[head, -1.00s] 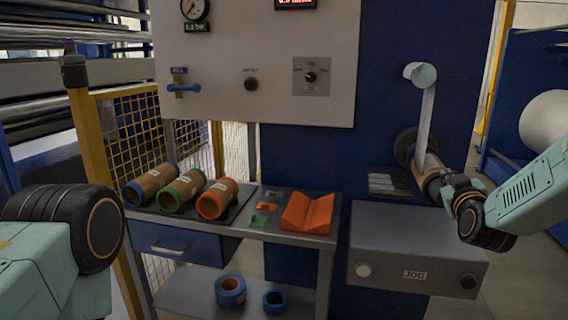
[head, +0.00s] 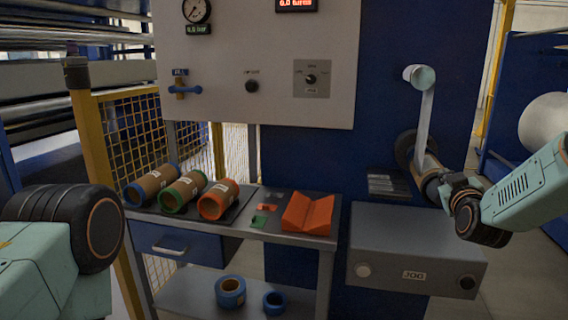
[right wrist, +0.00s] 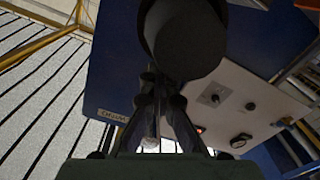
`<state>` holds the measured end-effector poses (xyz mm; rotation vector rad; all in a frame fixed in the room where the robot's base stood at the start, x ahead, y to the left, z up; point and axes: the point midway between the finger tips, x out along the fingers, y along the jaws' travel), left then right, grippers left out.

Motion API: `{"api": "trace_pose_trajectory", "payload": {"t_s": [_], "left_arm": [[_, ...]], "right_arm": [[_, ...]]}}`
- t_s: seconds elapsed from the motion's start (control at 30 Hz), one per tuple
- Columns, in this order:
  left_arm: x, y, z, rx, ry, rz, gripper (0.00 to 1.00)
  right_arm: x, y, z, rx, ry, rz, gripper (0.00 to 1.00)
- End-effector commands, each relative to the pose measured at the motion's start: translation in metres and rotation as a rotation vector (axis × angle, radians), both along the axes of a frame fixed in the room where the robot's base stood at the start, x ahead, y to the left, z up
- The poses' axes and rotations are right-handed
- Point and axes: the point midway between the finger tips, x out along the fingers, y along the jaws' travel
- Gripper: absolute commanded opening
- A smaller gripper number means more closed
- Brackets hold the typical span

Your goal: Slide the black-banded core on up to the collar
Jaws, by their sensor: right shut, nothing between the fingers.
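The brown core with a black band (head: 430,173) sits on the shaft at the right of the blue machine panel in the head view. A dark disc (head: 405,149) stands behind it, with a pale film strip running down to it; I cannot make out the collar clearly. My right gripper (head: 446,185) is shut and empty, close to the near, black end of the core. In the right wrist view its fingers (right wrist: 160,100) are together below a large black round end (right wrist: 185,38). I cannot tell if they touch it. My left gripper is out of view; only my left arm shows.
A grey bench holds blue-, green- and orange-ended cores (head: 219,199) and an orange V-block (head: 308,214). Blue rings (head: 230,291) lie on its lower shelf. A grey JOG box (head: 418,250) stands below the shaft. A yellow mesh guard (head: 135,130) is at left.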

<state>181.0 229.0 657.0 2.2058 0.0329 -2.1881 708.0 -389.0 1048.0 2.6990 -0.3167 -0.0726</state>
Motion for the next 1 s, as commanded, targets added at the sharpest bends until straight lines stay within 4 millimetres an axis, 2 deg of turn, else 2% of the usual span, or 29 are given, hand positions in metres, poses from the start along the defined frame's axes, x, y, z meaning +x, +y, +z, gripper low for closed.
{"api": "trace_pose_trajectory", "payload": {"t_s": [0.03, 0.37, 1.0], "left_arm": [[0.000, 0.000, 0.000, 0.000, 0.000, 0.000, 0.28], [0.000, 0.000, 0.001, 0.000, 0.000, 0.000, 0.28], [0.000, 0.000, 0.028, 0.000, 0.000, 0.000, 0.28]], "right_arm": [[0.004, -0.002, 0.008, -0.003, -0.018, -0.004, 0.00], [0.006, -0.003, 0.008, -0.003, -0.017, -0.003, 0.00], [-0.047, 0.011, 0.012, -0.002, -0.007, -0.001, 0.00]]}}
